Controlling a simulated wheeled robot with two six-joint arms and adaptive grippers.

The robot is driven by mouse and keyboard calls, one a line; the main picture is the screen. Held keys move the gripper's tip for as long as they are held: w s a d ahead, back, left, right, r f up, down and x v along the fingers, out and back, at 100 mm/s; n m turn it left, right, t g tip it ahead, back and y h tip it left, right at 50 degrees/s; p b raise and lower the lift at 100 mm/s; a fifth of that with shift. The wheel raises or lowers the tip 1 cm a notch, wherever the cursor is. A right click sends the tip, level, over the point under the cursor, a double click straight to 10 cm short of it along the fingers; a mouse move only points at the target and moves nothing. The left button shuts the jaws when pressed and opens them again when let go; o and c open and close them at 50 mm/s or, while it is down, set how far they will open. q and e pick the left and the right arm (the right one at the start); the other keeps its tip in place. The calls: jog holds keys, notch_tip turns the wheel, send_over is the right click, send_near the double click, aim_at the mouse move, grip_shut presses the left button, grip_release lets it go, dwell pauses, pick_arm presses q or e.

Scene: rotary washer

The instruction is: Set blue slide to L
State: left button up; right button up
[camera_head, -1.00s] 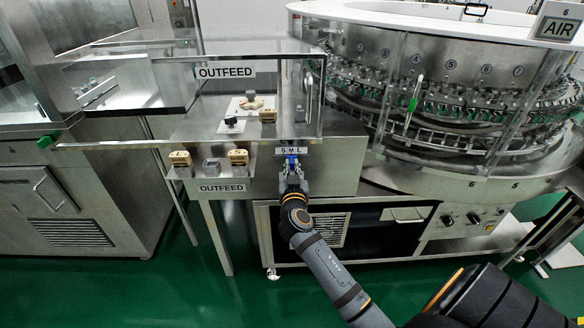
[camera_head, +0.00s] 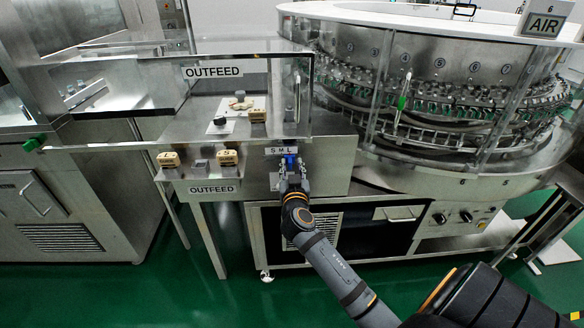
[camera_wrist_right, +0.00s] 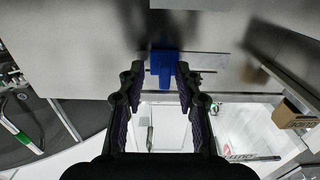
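The blue slide (camera_head: 290,162) sits on the front panel of the outfeed machine, just below the small S M L label (camera_head: 281,150). It appears under the L, at the label's right end. In the right wrist view the blue slide (camera_wrist_right: 164,66) stands out from the metal panel on a thin slot. My right gripper (camera_head: 292,183) is in front of it. In the wrist view the two fingers of my right gripper (camera_wrist_right: 159,82) are spread, one on each side of the slide, with small gaps showing. My left gripper is not in view.
Wooden-coloured selector blocks (camera_head: 168,160) and a grey block stand on the ledge left of the label. A clear guard (camera_head: 311,95) rises above the panel. The round washer (camera_head: 440,95) stands at the right. Open green floor (camera_head: 130,295) lies in front.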

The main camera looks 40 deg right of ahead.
jog(key=v, duration=1.2)
